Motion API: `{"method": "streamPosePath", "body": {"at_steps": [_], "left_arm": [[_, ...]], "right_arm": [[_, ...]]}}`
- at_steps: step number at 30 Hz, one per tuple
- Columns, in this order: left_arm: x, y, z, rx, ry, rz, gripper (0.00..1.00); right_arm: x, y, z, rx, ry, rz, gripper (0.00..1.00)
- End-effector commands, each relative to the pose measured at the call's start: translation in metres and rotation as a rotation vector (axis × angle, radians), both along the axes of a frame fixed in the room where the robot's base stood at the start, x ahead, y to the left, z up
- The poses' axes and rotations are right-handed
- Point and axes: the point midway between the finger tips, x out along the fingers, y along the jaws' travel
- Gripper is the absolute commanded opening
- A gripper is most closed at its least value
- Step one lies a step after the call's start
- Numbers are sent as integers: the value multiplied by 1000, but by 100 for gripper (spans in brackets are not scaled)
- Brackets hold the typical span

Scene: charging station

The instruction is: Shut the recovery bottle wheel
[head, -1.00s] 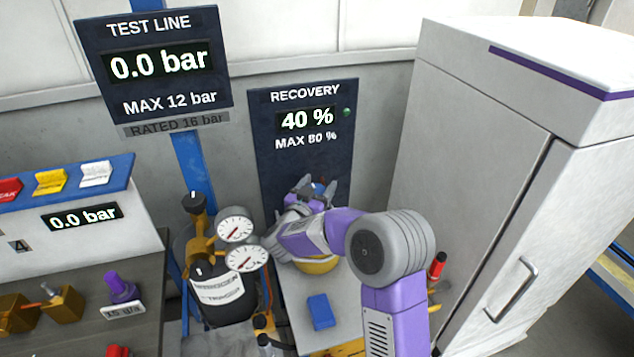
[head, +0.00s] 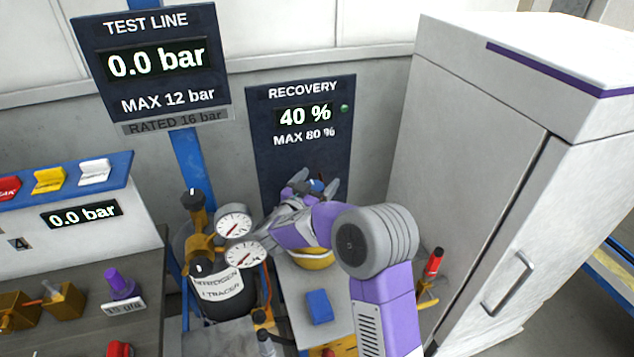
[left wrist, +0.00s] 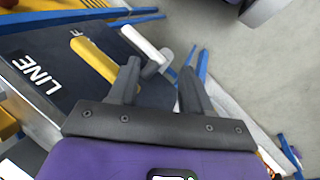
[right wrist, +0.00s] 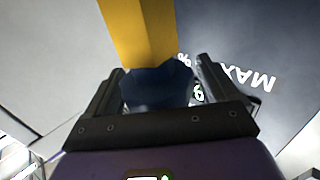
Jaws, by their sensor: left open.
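The recovery bottle's yellow body (head: 318,259) shows partly below my right arm in the head view. Its dark blue wheel (right wrist: 157,88) sits between the fingers of my right gripper (right wrist: 158,75) in the right wrist view, with a yellow part (right wrist: 140,30) beyond it. The fingers lie close along both sides of the wheel; I cannot tell whether they press on it. In the head view, this gripper (head: 314,184) is in front of the recovery panel and hides most of the bottle top. My left gripper (left wrist: 160,80) is open and empty in the left wrist view, outside the head view.
The recovery panel (head: 300,115) reads 40 %, MAX 80 %. A nitrogen tracer bottle (head: 225,295) with two gauges stands left of my right arm. A blue block (head: 320,307) lies in front of the recovery bottle. A tall grey cabinet (head: 480,170) stands at the right.

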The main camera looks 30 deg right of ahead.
Motion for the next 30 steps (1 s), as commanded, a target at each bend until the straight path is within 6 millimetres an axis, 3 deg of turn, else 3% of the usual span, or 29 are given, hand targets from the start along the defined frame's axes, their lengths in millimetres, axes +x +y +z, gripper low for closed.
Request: {"method": "streamPosePath", "body": {"at_steps": [8, 21, 30], "left_arm": [[0, 0, 1, 0, 0, 0, 49], [0, 0, 5, 0, 0, 0, 49], [0, 0, 5, 0, 0, 0, 49]], "right_arm": [[-3, 6, -1, 2, 4, 3, 87], [-35, 61, 0, 2, 1, 3, 87], [-39, 65, -1, 0, 1, 0, 87]]}}
